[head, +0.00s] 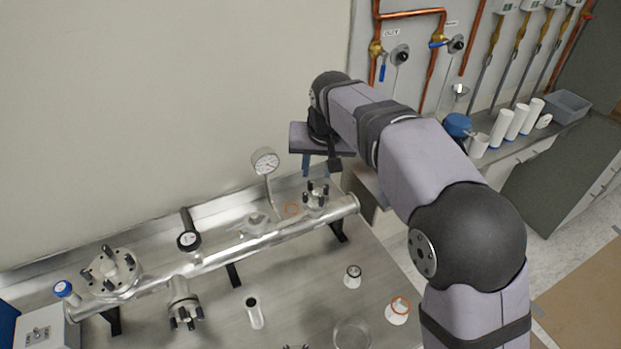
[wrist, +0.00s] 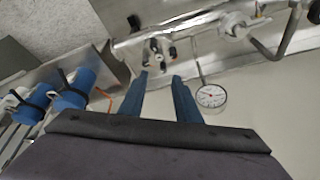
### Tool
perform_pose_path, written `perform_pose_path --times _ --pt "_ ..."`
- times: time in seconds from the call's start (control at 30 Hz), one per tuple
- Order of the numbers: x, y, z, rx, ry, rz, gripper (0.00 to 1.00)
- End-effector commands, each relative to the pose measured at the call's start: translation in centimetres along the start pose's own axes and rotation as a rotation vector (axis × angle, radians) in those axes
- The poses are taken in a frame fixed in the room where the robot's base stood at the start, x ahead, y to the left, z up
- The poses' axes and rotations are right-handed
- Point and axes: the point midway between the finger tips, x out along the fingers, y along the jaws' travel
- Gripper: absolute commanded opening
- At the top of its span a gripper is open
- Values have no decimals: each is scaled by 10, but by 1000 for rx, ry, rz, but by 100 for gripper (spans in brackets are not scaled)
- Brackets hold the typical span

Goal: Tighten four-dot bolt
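A bolted flange (head: 316,195) with several dark bolts stands up near the right end of the silver pipe (head: 250,245). It also shows in the wrist view (wrist: 160,46), ahead of my fingertips. No dot marks are readable on any bolt, so I cannot tell which is the four-dot one. My gripper (head: 319,172) is above this flange in the head view, and its two blue fingers also show in the wrist view (wrist: 159,78). The fingers are apart with nothing between them. A second flange with bolts (head: 110,270) sits at the left, and a third (head: 183,308) points toward the front.
A pressure gauge (head: 265,161) rises from the pipe left of my gripper; it is right of the fingers in the wrist view (wrist: 211,96). Small fittings (head: 352,277) and an orange-ringed part (head: 398,309) lie on the bench. Copper pipes and valves (head: 382,60) line the wall.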

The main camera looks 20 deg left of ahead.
Motion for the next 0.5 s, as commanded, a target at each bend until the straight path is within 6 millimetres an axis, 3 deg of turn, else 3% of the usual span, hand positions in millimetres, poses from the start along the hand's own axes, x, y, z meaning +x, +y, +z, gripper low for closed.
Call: perform_pose_path --times 0.2,0.5 --pt "0 -8 -5 -229 23 -28 30" --pt "3 -8 -5 -286 25 -27 30"
